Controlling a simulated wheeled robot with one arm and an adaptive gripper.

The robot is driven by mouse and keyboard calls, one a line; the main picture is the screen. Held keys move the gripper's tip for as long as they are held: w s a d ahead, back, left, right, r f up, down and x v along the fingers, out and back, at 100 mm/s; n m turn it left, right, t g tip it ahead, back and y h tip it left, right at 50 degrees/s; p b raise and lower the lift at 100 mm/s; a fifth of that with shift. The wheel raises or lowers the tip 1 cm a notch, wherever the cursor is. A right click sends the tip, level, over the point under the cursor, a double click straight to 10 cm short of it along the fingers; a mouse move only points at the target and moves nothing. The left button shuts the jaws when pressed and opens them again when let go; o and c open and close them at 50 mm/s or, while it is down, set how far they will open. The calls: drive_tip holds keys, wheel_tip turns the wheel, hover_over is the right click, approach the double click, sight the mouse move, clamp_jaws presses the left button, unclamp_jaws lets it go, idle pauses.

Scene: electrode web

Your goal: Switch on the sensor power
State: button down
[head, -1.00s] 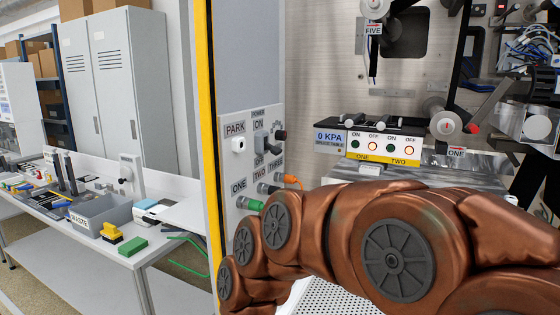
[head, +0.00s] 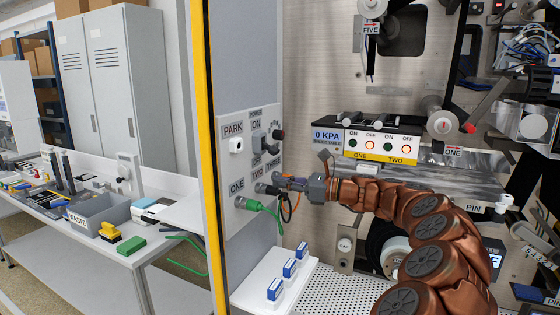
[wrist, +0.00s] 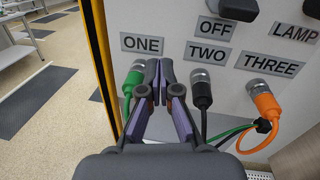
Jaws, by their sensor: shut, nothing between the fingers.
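The grey sensor panel (head: 238,180) carries a lever switch (head: 259,143) between the POWER ON and OFF labels. I cannot tell its setting. In the wrist view only the switch's dark lower end (wrist: 238,9) shows, above the OFF label. Below are the green plug (wrist: 133,80) at ONE, the black plug (wrist: 201,88) at TWO and the orange plug (wrist: 264,100) at THREE. My gripper (wrist: 160,68) is shut and empty, its tips between the green and black plugs and below the switch. In the head view my gripper (head: 282,180) is in front of the plug row.
A dark knob (head: 278,134) sits right of the switch; its LAMP label (wrist: 296,33) shows in the wrist view. Green and orange cables (head: 290,210) hang from the plugs close to my fingers. Several blue-and-white blocks (head: 289,268) stand on the white shelf below.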

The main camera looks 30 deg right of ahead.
sight(267, 147)
drive_tip(key=d+m+t+h, duration=0.1)
drive_tip(key=d+m+t, duration=0.1)
drive_tip(key=d, duration=0.5)
drive_tip(key=shift+s+d+f+m+h, duration=0.3)
drive_tip(key=shift+s+d+f+m, duration=0.05)
drive_tip(key=shift+m, duration=0.25)
drive_tip(key=shift+w+a, duration=0.1)
drive_tip(key=p+x, duration=0.3)
drive_tip(key=x, duration=0.7)
drive_tip(key=shift+w+a+r, duration=0.1)
drive_tip(key=shift+r, duration=0.05)
drive_tip(key=shift+s+d+r+p, duration=0.25)
drive_tip(key=shift+s+r, duration=0.1)
drive_tip(key=shift+r, duration=0.25)
drive_tip(key=shift+s+d+r+p, duration=0.25)
drive_tip(key=shift+s+r, duration=0.1)
drive_tip(key=shift+r, duration=0.25)
drive_tip(key=shift+s+d+r, duration=0.1)
drive_tip(key=shift+s+r, duration=0.05)
drive_tip(key=shift+r, duration=0.3)
drive_tip(key=shift+r+p, duration=0.2)
drive_tip(key=shift+p, duration=0.15)
